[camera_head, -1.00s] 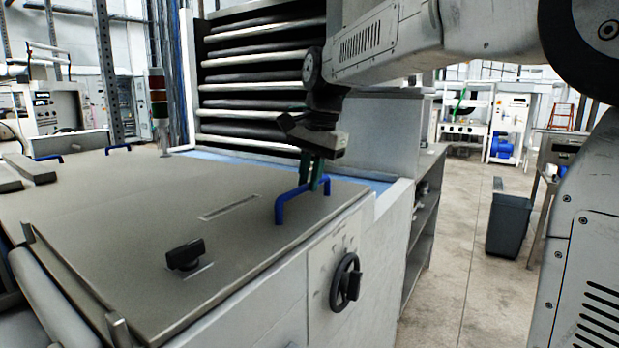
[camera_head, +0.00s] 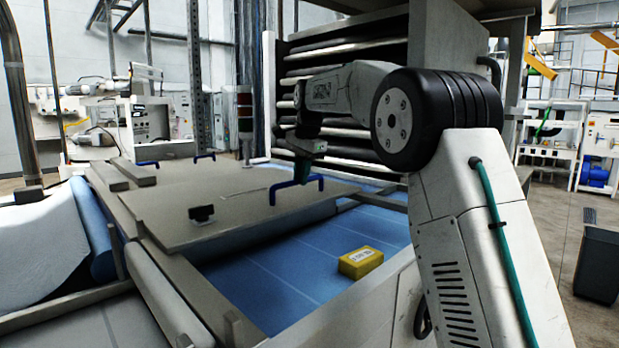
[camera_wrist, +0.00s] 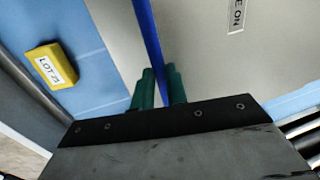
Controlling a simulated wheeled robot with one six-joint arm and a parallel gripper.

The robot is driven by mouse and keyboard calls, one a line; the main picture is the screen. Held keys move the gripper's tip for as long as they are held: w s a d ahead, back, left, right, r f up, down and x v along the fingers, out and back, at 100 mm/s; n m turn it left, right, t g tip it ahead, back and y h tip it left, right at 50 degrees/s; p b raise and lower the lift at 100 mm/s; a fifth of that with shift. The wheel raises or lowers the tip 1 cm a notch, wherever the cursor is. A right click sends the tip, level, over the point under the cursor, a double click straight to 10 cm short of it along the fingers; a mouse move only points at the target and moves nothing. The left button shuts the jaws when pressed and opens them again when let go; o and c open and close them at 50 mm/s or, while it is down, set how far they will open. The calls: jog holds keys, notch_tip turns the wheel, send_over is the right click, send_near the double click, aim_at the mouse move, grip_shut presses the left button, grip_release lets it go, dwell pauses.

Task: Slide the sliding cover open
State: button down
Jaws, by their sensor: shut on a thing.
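The sliding cover (camera_head: 235,207) is a flat grey metal plate, shifted toward the far side of the machine. Its near blue handle (camera_head: 296,187) is gripped by my gripper (camera_head: 301,172). In the wrist view the blue handle (camera_wrist: 151,45) runs between the two green fingers of my gripper (camera_wrist: 158,90), which are shut on it. The cover plate (camera_wrist: 215,60) also shows there. A blue bed is uncovered on the near side, with a yellow block (camera_head: 360,262) on it. The block, labelled "LOT 71", shows in the wrist view (camera_wrist: 51,66).
A black knob (camera_head: 201,213) stands on the cover. Two more blue handles (camera_head: 204,156) are at its far edge. A signal tower (camera_head: 245,120) and a rack of rollers (camera_head: 345,75) stand behind. A dark bin (camera_head: 597,262) is on the floor at right.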

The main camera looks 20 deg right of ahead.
jog(key=shift+w+a+r, duration=0.1)
jog(key=shift+w+a, duration=0.15)
jog(key=shift+w, duration=0.75)
jog(key=shift+w+a, duration=0.2)
jog(key=shift+w, duration=0.75)
jog(key=c, duration=1.4)
grip_release()
jog(key=shift+a, duration=0.2)
notch_tip(320, 180, up, 8)
jog(key=s, duration=0.1)
jog(key=shift+s+d+f, duration=0.2)
jog(key=shift+d, duration=0.1)
jog(key=shift+d, duration=0.1)
